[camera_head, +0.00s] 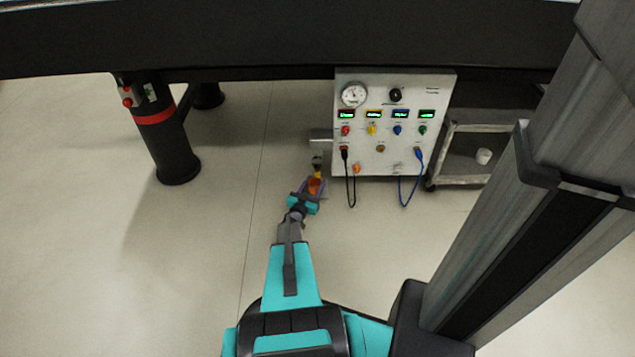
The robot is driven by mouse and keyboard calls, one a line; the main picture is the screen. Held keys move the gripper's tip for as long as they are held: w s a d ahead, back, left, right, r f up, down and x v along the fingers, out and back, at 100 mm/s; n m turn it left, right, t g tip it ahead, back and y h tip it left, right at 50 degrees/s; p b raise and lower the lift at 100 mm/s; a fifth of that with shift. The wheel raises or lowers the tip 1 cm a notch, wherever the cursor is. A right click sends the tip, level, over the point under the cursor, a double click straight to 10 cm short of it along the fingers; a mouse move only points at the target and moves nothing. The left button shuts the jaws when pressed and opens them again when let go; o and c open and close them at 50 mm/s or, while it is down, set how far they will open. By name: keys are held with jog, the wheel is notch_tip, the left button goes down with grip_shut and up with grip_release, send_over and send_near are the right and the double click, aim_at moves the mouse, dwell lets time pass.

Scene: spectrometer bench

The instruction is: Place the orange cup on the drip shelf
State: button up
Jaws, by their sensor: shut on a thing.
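The orange cup (314,187) is small in view, just left of the lower left corner of the instrument panel. My gripper (312,184) is shut on it, with a purple finger on either side. A grey fitting (320,144) juts from the left side of the panel, with dark and yellow parts (317,174) below it, close beyond the cup. I cannot tell for certain which part is the drip shelf, or whether the cup touches anything there.
The white instrument panel (385,165) carries a gauge, lit displays, knobs and hanging black and blue cables. A dark table leg (160,140) stands to the left. A cart (463,179) with a white cup (484,156) is at right. The floor left of my arm is clear.

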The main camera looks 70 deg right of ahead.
aim_at(317, 181)
jog(key=d, duration=0.1)
jog(key=d+b, duration=0.1)
jog(key=d, duration=0.1)
jog(key=shift+d+f, duration=0.2)
jog(key=shift+f, duration=0.1)
jog(key=shift+a+f+b, duration=0.15)
jog(key=shift+f+b, duration=0.15)
jog(key=shift+b, duration=0.05)
jog(key=shift+f, duration=0.2)
jog(key=o, duration=1)
jog(key=shift+r, duration=0.2)
jog(key=shift+a+r+p, duration=0.1)
jog(key=shift+a+p, duration=0.2)
jog(key=shift+a, duration=0.35)
jog(key=shift+w+a+p, duration=0.1)
jog(key=shift+a+p, duration=0.85)
jog(key=shift+a, duration=2.15)
